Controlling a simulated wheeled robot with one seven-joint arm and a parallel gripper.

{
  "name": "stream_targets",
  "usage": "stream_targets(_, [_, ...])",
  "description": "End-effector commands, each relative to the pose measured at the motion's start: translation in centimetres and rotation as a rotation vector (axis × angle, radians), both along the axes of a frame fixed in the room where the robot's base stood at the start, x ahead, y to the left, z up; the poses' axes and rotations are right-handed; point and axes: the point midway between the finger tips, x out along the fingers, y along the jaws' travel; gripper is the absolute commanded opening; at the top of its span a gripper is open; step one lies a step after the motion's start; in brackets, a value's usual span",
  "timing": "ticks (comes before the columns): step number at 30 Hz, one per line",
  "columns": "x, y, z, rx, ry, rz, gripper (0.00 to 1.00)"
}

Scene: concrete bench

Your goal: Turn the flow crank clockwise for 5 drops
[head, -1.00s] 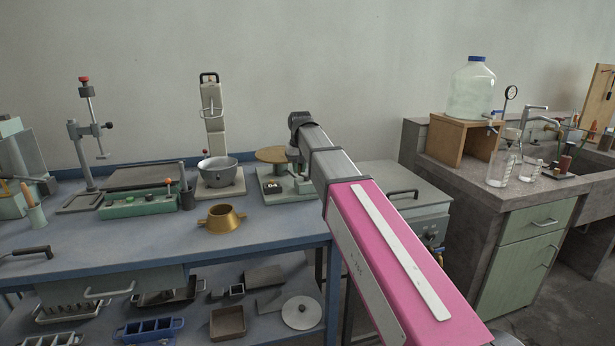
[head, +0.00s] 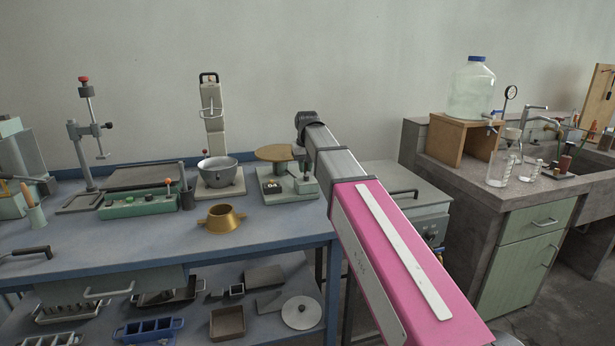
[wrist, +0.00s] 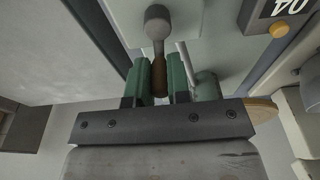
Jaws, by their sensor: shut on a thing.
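The flow table (head: 300,194) stands at the right end of the blue bench, with a round brass top (head: 274,152) and a small counter (head: 271,187) that seems to read 04. In the wrist view the flow crank has a grey arm with a rounded end (wrist: 157,22) and a brown handle (wrist: 159,76). My gripper (wrist: 160,70) has its two green fingers shut on this handle, one on each side. The counter (wrist: 291,8) also shows upside down at the top right there. In the head view my arm hides the crank and my fingers.
A brass ring mould (head: 222,219) stands in front of the flow table, and a grey mixing bowl (head: 217,170) is to its left. A grey cabinet (head: 405,186) is close on the right. The bench front is mostly clear.

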Motion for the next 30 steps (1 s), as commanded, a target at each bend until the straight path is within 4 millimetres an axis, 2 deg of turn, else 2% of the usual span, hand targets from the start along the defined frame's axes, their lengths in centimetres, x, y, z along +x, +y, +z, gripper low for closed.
stream_targets(23, [-1.1,-3.1,-0.1,-0.004,0.002,-0.002,0.05])
stream_targets(30, [-1.0,-3.1,-0.1,-0.004,0.002,0.0,0.04])
